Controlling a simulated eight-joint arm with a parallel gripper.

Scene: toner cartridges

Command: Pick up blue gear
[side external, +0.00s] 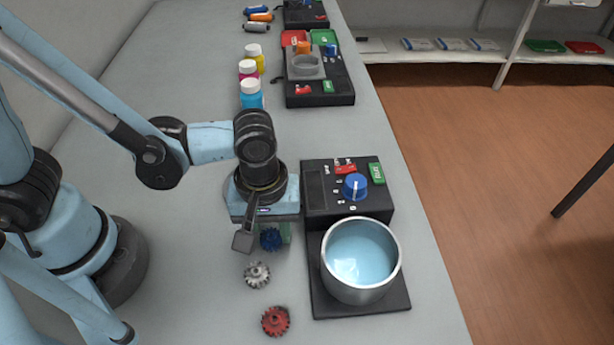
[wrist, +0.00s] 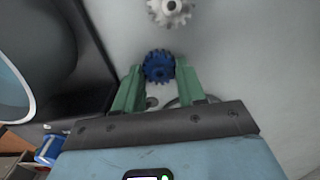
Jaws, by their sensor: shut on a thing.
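The blue gear (side external: 271,239) is small and toothed, and is partly hidden by my gripper in the side view. In the wrist view the blue gear (wrist: 158,66) sits between the tips of the two green fingers. My gripper (wrist: 157,78) is shut on it, with a finger on each side. In the side view my gripper (side external: 275,236) points down, just left of the heating device. I cannot tell whether the gear touches the table.
A white gear (side external: 257,275) and a red gear (side external: 276,321) lie on the grey table in front. A metal pot (side external: 361,261) of blue liquid stands on the black device (side external: 315,295) at right. Several capped bottles (side external: 251,94) stand farther back.

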